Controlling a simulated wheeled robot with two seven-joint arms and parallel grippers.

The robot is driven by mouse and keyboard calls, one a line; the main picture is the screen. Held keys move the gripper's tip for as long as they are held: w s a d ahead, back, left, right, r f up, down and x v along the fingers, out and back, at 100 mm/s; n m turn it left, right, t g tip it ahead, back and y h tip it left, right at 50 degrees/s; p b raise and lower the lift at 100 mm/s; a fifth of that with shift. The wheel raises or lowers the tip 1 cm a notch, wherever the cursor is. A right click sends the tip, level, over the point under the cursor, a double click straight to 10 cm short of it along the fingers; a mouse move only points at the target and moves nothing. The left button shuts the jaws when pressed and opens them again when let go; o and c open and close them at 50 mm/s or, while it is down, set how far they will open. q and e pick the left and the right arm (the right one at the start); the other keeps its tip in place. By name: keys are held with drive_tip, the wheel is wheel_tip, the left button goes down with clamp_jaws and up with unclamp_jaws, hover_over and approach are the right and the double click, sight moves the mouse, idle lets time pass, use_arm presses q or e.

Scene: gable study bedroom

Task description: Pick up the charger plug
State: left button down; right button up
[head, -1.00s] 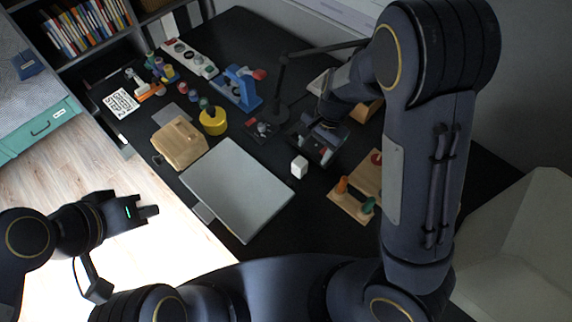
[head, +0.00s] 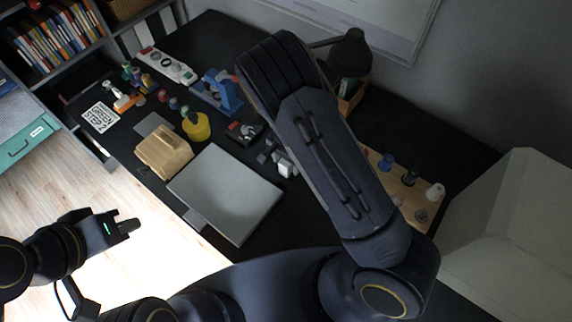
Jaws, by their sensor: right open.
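The charger plug (head: 285,168), a small white block, is on the black desk just right of the grey laptop's far corner. My right arm reaches over the desk, and its forearm hides most of the right gripper. Grey fingertips of the right gripper (head: 270,154) show close beside the plug, at its upper left. The right gripper is open, and I cannot tell whether it touches the plug. My left gripper (head: 132,226) is over the floor at the left, well away from the desk, seen side-on.
The closed grey laptop (head: 226,192) lies left of the plug. A wooden box (head: 164,152) and a yellow cylinder (head: 196,127) stand further left. A wooden peg board (head: 425,190) is at the right, partly behind my forearm. A blue stand (head: 220,92) is behind.

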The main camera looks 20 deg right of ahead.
drive_tip(key=c, duration=1.1)
drive_tip(key=shift+c, duration=0.2)
drive_tip(key=shift+r, duration=0.15)
